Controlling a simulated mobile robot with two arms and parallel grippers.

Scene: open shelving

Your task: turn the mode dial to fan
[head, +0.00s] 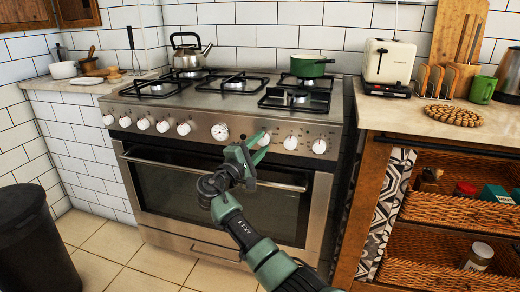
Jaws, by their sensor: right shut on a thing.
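The stove (215,185) has a steel front panel with a row of white round knobs and a round gauge (220,132). My right gripper (259,138) reaches up from below to the panel and is shut on a white knob (264,138) just right of the gauge. The gripper partly hides this knob. Its markings and pointer are too small to read, so I cannot tell its setting. Two more knobs, a nearer one (290,142) and an end one (319,146), sit to its right. My left gripper is not in view.
The oven door handle (215,170) runs below the panel, behind my right arm. A kettle (189,54) and a green pot (308,66) stand on the hob. A wooden counter (430,120) with a toaster (388,62) is at the right. A black bin (35,240) stands at the left.

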